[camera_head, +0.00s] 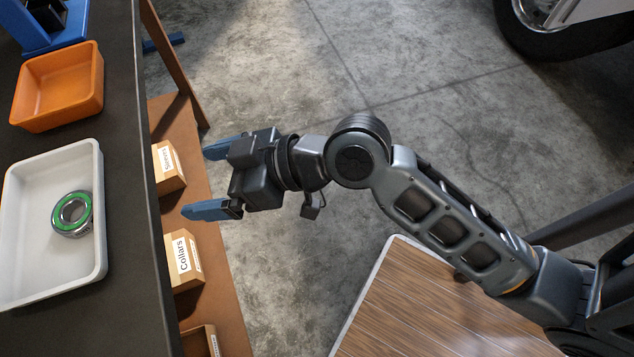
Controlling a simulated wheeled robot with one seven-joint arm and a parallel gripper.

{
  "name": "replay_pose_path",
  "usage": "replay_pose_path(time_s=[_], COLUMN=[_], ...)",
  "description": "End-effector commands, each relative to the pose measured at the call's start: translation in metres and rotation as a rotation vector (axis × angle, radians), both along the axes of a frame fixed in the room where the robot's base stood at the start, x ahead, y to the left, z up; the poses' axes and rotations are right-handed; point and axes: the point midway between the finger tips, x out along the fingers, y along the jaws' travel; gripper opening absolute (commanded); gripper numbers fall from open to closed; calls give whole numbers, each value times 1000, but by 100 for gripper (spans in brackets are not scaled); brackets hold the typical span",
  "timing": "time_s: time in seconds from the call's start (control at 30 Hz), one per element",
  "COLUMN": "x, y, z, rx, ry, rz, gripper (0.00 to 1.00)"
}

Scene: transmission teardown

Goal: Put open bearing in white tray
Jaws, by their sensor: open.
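A bearing (72,214) with a green ring and a metal rim lies inside the white tray (22,172), toward its right side. The white tray rests on the dark workbench at the left. My gripper (196,181) is off the bench edge, to the right of the tray and apart from it. Its two blue-tipped fingers are spread wide and point left, with nothing between them.
An orange tray (88,107) stands on the workbench (120,258) above the white tray. A blue object (52,30) is at the top left. Cardboard boxes (184,262) sit on a lower shelf. A wooden-topped surface (420,310) is at the bottom. Concrete floor lies beyond my arm.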

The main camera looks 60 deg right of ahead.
Motion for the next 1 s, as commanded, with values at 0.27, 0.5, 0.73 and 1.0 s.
replay_pose_path(time_s=[0.27,0.5,0.73,1.0], x=[-93,-175,-232,-250], y=[-52,-77,-80,-77], z=[-36,-23,9,24], rx=[-36,-75,-89,-85], ry=[23,-36,-107,-139], rz=[-301,-446,-479,-476], gripper=[94,94,94,94])
